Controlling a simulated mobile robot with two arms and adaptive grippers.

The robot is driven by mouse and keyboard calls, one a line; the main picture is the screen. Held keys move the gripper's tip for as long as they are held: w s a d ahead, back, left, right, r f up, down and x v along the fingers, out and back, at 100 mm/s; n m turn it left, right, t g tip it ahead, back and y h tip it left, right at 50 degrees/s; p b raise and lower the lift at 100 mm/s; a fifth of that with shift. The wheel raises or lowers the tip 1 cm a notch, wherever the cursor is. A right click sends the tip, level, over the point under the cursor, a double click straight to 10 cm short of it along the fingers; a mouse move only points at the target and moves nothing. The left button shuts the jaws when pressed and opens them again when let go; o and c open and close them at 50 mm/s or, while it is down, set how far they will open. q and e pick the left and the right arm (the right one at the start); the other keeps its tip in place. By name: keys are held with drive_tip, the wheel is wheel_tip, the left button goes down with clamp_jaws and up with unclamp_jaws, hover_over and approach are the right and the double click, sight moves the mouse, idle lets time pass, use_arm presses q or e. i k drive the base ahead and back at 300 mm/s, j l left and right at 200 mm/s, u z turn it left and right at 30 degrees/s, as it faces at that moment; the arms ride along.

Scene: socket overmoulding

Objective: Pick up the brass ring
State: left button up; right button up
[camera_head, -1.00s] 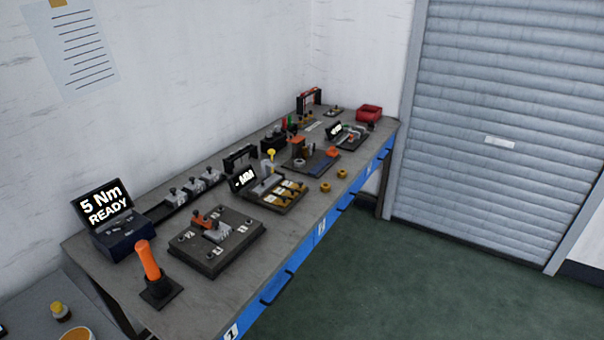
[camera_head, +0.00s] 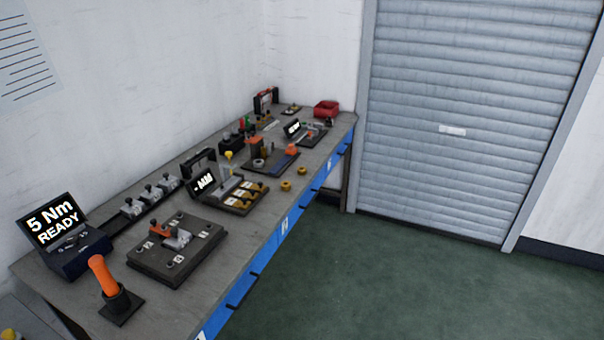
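Two small brass-coloured rings lie near the front edge of the long workbench, about halfway along it. The nearer ring (camera_head: 286,185) is just right of a fixture board with several yellow parts. The other ring (camera_head: 303,171) lies a little farther along the bench. I cannot tell from the picture which of the two the task means. Neither of my grippers shows in this view.
The workbench (camera_head: 225,278) carries a "5 Nm READY" display (camera_head: 55,222), an orange-handled tool (camera_head: 104,275) in a stand, a dark clamp plate (camera_head: 176,250), a fixture board (camera_head: 236,209) and a red bin (camera_head: 327,108). Green floor (camera_head: 400,280) is clear before a roller shutter (camera_head: 450,160).

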sight(301, 171)
drive_tip(key=i+l, duration=0.2)
drive_tip(key=i, duration=0.35)
drive_tip(key=i+l, duration=0.2)
drive_tip(key=i, duration=0.3)
drive_tip(key=l+z, duration=0.05)
